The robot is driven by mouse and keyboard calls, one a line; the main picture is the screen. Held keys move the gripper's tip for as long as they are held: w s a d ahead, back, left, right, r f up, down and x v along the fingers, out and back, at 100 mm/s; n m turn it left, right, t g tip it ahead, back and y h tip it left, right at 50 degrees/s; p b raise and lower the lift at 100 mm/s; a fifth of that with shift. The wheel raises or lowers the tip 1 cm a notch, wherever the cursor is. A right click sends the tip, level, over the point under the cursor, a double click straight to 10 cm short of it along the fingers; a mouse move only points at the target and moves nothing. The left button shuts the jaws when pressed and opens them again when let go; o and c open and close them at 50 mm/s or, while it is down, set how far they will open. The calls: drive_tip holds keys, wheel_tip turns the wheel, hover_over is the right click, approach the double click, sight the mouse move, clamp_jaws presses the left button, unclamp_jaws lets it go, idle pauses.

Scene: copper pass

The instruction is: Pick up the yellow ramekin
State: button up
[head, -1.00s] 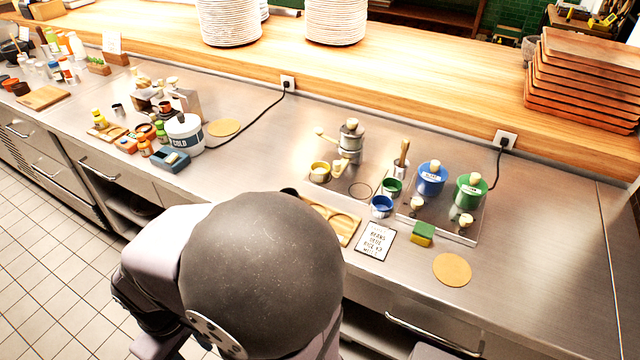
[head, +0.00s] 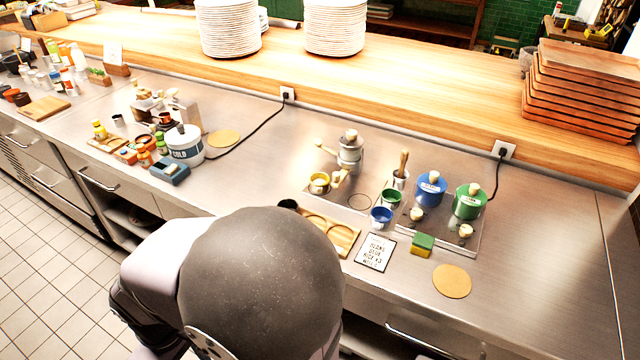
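The yellow ramekin (head: 319,184) stands upright on the steel counter, left of the metal pot with a side handle. Something pale and yellowish, likely a knob or handle, lies close at its right. A blue ramekin (head: 381,217) and a green ramekin (head: 391,197) stand to its right. My arm's large dark rounded joint fills the lower middle of the head view, in front of the yellow ramekin. My gripper does not show; the arm hides it or it is out of frame.
A wooden board with round hollows (head: 344,238) lies between my arm and the ramekins, partly hidden; a dark cup (head: 288,204) is at its left. The metal pot (head: 350,150), blue pot (head: 430,188) and green pot (head: 467,201) stand nearby. Counter left of the yellow ramekin is clear.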

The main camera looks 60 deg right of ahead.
drive_tip(key=o, duration=0.5)
drive_tip(key=shift+w, duration=0.1)
